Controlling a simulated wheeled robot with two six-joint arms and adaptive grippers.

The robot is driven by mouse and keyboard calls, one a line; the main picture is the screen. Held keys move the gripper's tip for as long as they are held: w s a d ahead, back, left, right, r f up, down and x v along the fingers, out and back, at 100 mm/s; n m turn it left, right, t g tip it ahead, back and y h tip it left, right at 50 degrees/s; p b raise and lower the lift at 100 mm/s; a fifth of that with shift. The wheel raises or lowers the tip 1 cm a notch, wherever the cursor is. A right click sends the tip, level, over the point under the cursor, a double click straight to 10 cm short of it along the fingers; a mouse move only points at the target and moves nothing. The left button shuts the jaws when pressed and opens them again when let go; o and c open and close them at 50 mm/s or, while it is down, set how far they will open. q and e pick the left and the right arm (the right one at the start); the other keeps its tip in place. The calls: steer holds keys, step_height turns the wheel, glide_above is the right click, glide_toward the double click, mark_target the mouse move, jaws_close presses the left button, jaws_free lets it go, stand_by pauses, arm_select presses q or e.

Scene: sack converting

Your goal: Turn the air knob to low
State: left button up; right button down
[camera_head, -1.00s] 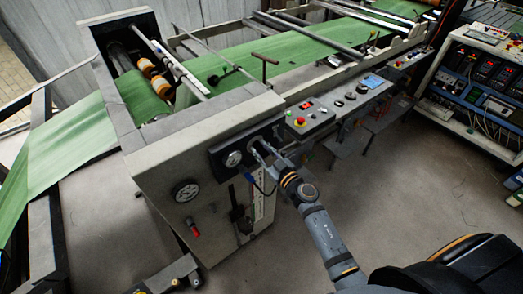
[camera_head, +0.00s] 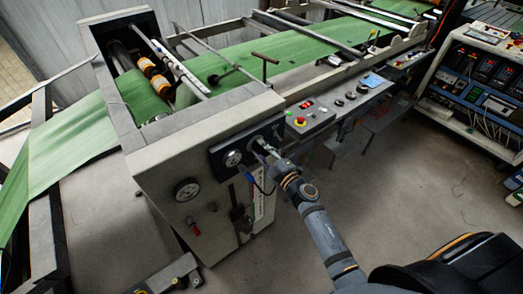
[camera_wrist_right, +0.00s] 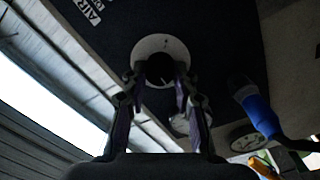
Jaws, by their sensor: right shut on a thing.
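The air knob (camera_wrist_right: 159,69) is a dark round knob on a pale round dial plate (camera_wrist_right: 160,43), on a black panel lettered "AIR" in the right wrist view. My right gripper (camera_wrist_right: 160,84) has its two fingers on either side of the knob and is shut on it. In the head view the right gripper (camera_head: 262,146) reaches the black panel (camera_head: 222,160) on the machine's front. The knob is hidden behind the fingers there. The knob's exact setting is too dark to read.
A white gauge (camera_head: 233,158) sits left of the knob, and a larger gauge (camera_head: 187,190) is lower left. A blue-handled part (camera_wrist_right: 258,112) is close to the gripper's right in the wrist view. A control box with a red button (camera_head: 300,121) stands to the right. Open floor lies below right.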

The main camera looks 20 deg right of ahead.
steer(key=n, duration=0.4)
steer(key=shift+f+n+b, duration=0.15)
steer(key=shift+n+b, duration=0.2)
steer(key=shift+n, duration=0.05)
steer(key=shift+n+y+b, duration=0.3)
steer(key=shift+n+b, duration=0.1)
steer(key=shift+n, duration=1.7)
steer(key=c, duration=1)
jaws_free()
steer(key=shift+s+d, duration=0.15)
steer(key=shift+s, duration=0.15)
steer(key=v, duration=1.1)
steer(key=shift+s+d, duration=0.1)
steer(key=shift+s, duration=0.1)
